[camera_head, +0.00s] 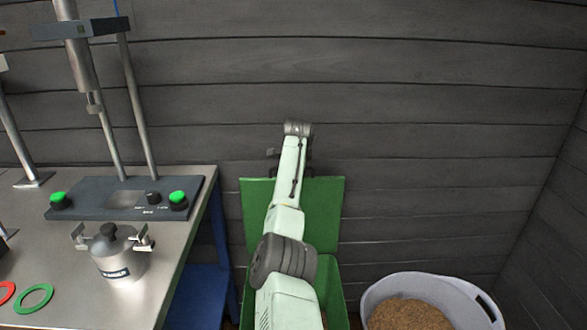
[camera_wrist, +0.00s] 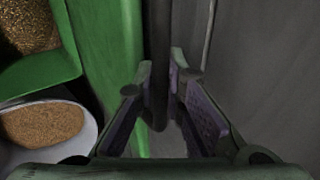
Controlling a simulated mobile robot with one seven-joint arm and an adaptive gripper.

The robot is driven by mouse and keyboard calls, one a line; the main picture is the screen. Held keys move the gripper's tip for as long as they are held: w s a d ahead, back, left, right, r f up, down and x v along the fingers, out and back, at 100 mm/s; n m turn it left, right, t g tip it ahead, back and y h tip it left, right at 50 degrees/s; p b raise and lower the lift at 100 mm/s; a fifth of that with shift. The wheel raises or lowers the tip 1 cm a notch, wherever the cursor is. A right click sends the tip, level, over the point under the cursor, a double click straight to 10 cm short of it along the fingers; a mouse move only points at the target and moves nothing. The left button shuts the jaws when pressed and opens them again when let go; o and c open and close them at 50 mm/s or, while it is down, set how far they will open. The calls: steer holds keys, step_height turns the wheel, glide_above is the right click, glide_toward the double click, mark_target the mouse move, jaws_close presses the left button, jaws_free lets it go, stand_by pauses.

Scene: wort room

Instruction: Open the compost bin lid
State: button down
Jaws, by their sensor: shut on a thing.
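The green compost bin (camera_head: 332,287) stands on the floor between the bench and the white tub. Its green lid (camera_head: 325,210) is raised, standing up near the wall behind the bin; the lid also shows in the wrist view (camera_wrist: 105,60). The bin's brown contents show at the top left of the wrist view. My gripper (camera_wrist: 162,90) is shut on a dark bar-like handle (camera_wrist: 158,50) beside the lid. In the head view my arm crosses over the bin and hides part of the lid, the handle and most of the gripper.
A white tub (camera_head: 452,283) of brown grain stands right of the bin. At left is a steel bench (camera_head: 150,275) with a metal canister (camera_head: 117,258), a stand with green knobs and red and green rings. A dark plank wall (camera_head: 430,140) is close behind the lid.

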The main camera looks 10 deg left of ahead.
steer(key=shift+s+f, duration=0.1)
steer(key=c, duration=1.7)
jaws_free()
steer(key=shift+o, duration=0.2)
steer(key=v, duration=1.2)
